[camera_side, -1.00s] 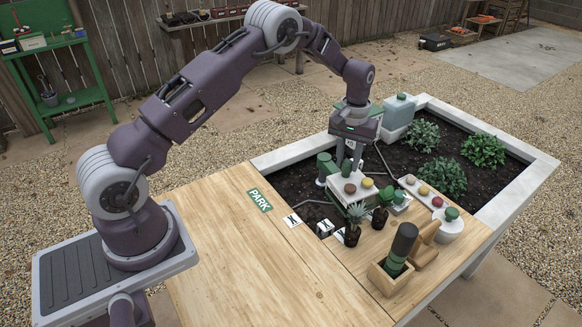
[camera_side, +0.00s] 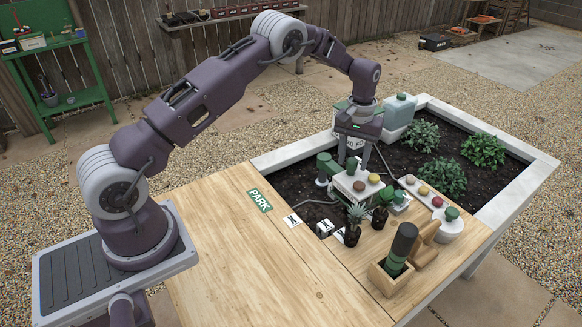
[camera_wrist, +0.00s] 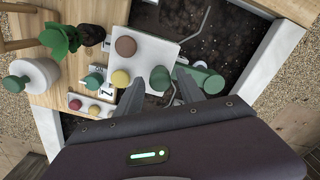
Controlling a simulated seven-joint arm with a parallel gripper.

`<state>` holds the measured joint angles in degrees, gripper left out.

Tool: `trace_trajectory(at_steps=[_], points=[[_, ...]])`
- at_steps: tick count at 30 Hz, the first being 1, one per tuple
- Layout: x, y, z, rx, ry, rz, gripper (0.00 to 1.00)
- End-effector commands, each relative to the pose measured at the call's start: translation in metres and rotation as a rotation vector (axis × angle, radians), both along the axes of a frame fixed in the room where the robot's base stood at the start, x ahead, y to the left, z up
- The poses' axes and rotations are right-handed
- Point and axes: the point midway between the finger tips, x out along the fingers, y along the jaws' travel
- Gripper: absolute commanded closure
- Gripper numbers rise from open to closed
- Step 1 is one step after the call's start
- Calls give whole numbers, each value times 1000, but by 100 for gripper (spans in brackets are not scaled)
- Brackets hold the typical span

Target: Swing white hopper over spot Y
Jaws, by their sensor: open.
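The white hopper (camera_side: 343,190) is a box with brown, yellow and green knobs on top, over the soil near the wooden deck. Its white top (camera_wrist: 152,50) fills the upper middle of the wrist view. My gripper (camera_side: 354,167) points down at its far side, open. In the wrist view its fingers stand on either side of the green upright knob (camera_wrist: 161,78); I cannot tell whether they touch it. A green arm (camera_wrist: 205,82) reaches right beside the fingers. White marked cards (camera_side: 293,220) lie near the hopper; which is spot Y is too small to read.
Potted succulents (camera_side: 356,213), a wooden holder with a dark green cylinder (camera_side: 404,240) and a white jar (camera_side: 448,224) crowd the front deck. A white tray of knobs (camera_side: 422,192) lies right. A translucent jug (camera_side: 399,110) stands behind.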

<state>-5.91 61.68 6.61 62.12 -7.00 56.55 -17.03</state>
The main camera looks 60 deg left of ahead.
Motion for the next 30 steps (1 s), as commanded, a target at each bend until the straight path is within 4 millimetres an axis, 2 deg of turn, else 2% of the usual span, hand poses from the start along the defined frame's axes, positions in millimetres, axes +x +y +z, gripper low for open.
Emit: trace_trajectory(at_steps=[2, 16, 20, 27, 29, 30], points=[[0, 0, 3, 0, -1, 0, 55], [1, 0, 62, 1, -3, 0, 55], [0, 0, 70, 0, -1, 0, 55], [0, 0, 71, 0, -1, 0, 55], [-2, -2, 82, 0, -12, -6, 55], [-7, -4, 97, -2, -27, -15, 55]])
